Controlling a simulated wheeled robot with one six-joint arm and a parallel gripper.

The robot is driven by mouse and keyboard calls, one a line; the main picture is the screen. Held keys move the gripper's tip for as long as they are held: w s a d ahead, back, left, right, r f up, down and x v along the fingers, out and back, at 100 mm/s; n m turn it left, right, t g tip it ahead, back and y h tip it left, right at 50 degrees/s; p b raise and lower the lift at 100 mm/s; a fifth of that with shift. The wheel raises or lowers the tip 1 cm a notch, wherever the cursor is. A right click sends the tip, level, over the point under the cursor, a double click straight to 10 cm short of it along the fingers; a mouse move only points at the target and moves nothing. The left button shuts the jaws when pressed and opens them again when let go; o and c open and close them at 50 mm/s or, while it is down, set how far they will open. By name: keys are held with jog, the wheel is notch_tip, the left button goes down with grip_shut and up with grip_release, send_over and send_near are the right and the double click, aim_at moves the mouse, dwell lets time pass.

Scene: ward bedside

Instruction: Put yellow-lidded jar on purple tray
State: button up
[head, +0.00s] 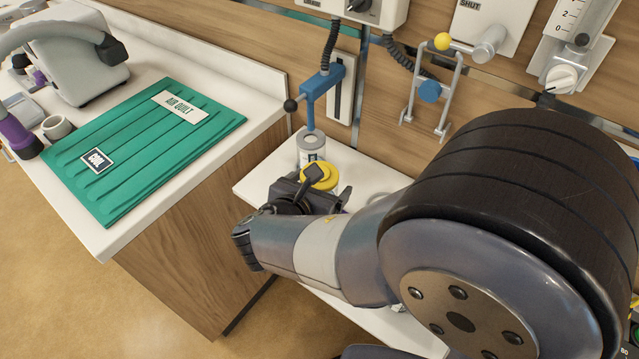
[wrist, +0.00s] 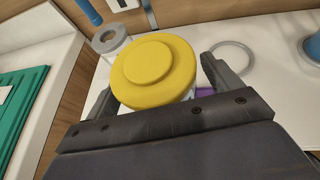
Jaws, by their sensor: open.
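The yellow-lidded jar (head: 321,175) stands on the white bedside surface, partly hidden behind my gripper in the head view. In the wrist view its round yellow lid (wrist: 153,69) fills the space between the two fingers. My gripper (wrist: 158,88) is open, with one finger at the left and one at the right of the jar; I cannot tell whether either touches it. In the head view my gripper (head: 308,185) is close in front of the jar. A small patch of purple (wrist: 206,91) shows beside the right finger, possibly the purple tray; most of it is hidden.
A grey-white cylinder (head: 311,148) stands behind the jar, under a blue wall fitting (head: 320,90). A grey ring (wrist: 233,54) lies to the right in the wrist view. A green quilt pack (head: 150,150) lies on the left counter. Bare white surface (head: 372,180) shows right of the jar.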

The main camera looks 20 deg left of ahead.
jog(key=shift+s+r, duration=0.1)
jog(key=shift+r, duration=0.1)
jog(key=v, duration=1.1)
jog(key=shift+s, duration=0.35)
jog(key=shift+w, duration=0.15)
jog(key=x, duration=1.1)
jog(key=shift+w+f, duration=0.1)
jog(key=shift+w, duration=0.15)
jog(key=shift+r, duration=1.35)
jog(key=shift+f, duration=0.1)
